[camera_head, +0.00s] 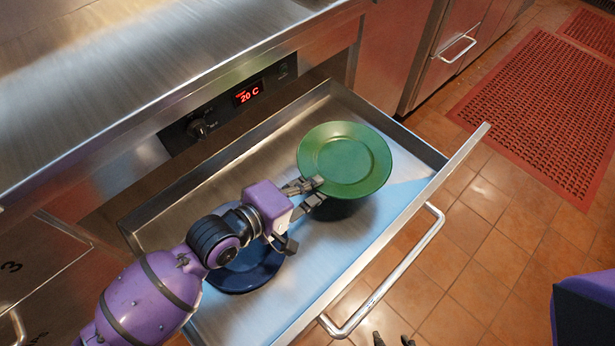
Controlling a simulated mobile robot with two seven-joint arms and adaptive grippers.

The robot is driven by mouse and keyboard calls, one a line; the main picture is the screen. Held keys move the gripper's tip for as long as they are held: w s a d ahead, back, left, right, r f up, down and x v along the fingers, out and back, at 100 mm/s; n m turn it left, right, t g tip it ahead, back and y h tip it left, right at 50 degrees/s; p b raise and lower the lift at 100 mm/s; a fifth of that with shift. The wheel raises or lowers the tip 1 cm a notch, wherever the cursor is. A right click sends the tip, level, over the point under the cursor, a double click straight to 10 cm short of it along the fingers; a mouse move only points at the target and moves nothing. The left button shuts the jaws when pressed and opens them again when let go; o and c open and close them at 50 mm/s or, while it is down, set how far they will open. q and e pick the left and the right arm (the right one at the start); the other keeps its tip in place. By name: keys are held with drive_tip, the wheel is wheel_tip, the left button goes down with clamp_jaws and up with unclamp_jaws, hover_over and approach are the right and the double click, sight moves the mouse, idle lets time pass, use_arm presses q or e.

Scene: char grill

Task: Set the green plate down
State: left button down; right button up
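The green plate (345,158) is round with a wide rim and hangs nearly level over the right part of the open metal drawer (322,262). A dark shadow lies under its near edge, so it appears raised above the drawer floor. My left gripper (314,191) is shut on the plate's near left rim. A blue plate (246,280) lies in the drawer beneath my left arm, which hides part of it. My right gripper (394,340) shows only as two dark fingertips, apart and empty, at the bottom edge, outside the drawer handle.
The drawer's front wall and bar handle (391,277) stand out over the tiled floor. Above the drawer is a steel counter (150,75) with a knob and a red "20 C" display (248,94). Bare drawer floor shows around the plates. A red mat (550,110) lies at upper right.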

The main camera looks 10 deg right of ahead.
use_arm(q)
drive_tip(key=w+d+f, duration=0.1)
drive_tip(key=w+d+f+b, duration=0.1)
drive_tip(key=f, duration=0.1)
drive_tip(key=w+d+f, duration=0.1)
drive_tip(key=d+f, duration=0.1)
drive_tip(key=shift+w+b, duration=0.2)
drive_tip(key=shift+b, duration=0.15)
drive_tip(key=shift+w+d+f, duration=0.35)
drive_tip(key=shift+f, duration=0.3)
wheel_tip(320, 180, down, 3)
drive_tip(key=shift+d+f+b, duration=0.1)
drive_tip(key=shift+f+b, duration=0.05)
drive_tip(key=shift+b, duration=0.65)
drive_tip(key=shift+w, duration=0.1)
drive_tip(key=c, duration=2.3)
unclamp_jaws()
drive_tip(key=shift+f, duration=0.15)
drive_tip(key=shift+o, duration=0.2)
